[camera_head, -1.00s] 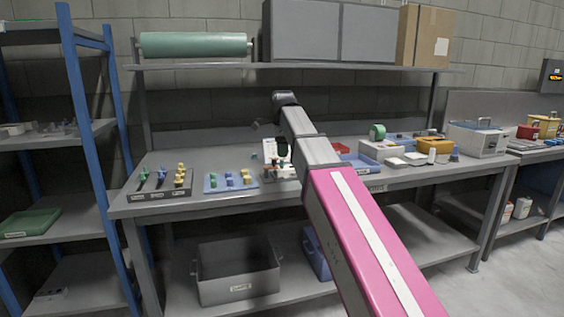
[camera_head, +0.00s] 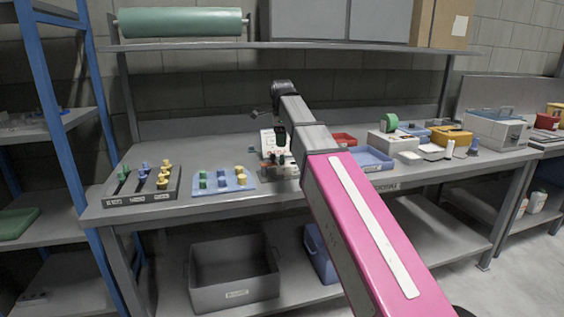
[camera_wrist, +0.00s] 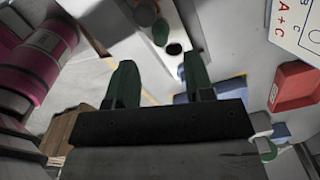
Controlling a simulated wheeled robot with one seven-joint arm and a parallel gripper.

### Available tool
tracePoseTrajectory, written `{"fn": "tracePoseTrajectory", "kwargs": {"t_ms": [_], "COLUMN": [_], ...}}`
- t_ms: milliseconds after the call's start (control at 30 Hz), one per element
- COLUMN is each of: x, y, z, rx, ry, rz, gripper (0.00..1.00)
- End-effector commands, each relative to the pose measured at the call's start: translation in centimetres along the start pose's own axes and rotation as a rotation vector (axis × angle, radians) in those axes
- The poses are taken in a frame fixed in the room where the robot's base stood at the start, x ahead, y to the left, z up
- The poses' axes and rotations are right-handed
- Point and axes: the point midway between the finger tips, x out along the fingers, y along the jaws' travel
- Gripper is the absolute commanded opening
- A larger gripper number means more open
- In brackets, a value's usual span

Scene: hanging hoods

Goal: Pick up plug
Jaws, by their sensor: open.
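Small green, blue and yellow plugs stand in rows in a dark tray (camera_head: 113,201) at the left of the bench. More green, blue and yellow plugs stand on a blue tray (camera_head: 236,185) beside it. A small fixture (camera_head: 279,172) with several upright pieces sits in the middle, below my gripper (camera_head: 281,138). In the wrist view my gripper (camera_wrist: 158,78) is open, with its two dark green fingers apart and nothing between them. Beyond the fingertips is a pale plate (camera_wrist: 189,35) with a green plug (camera_wrist: 160,32) and a dark hole. I cannot tell which plug is meant.
A white card (camera_head: 267,138) with letters stands behind the fixture. A red bin (camera_head: 343,139), a blue tray (camera_head: 372,160) and a green tape roll (camera_head: 391,121) lie to the right. A shelf (camera_head: 200,45) spans above. A grey crate (camera_head: 234,272) sits below.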

Motion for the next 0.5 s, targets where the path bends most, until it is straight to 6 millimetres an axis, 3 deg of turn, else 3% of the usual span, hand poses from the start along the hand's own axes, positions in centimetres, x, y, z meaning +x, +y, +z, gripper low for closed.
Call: {"fn": "tracePoseTrajectory", "kwargs": {"t_ms": [267,500], "x": [2.0,5.0], "y": [0.0,0.0], "z": [-0.1,-0.2], "rx": [0.000,0.000], "ry": [0.000,0.000], "rz": [0.000,0.001], "gripper": [0.48,0.48]}}
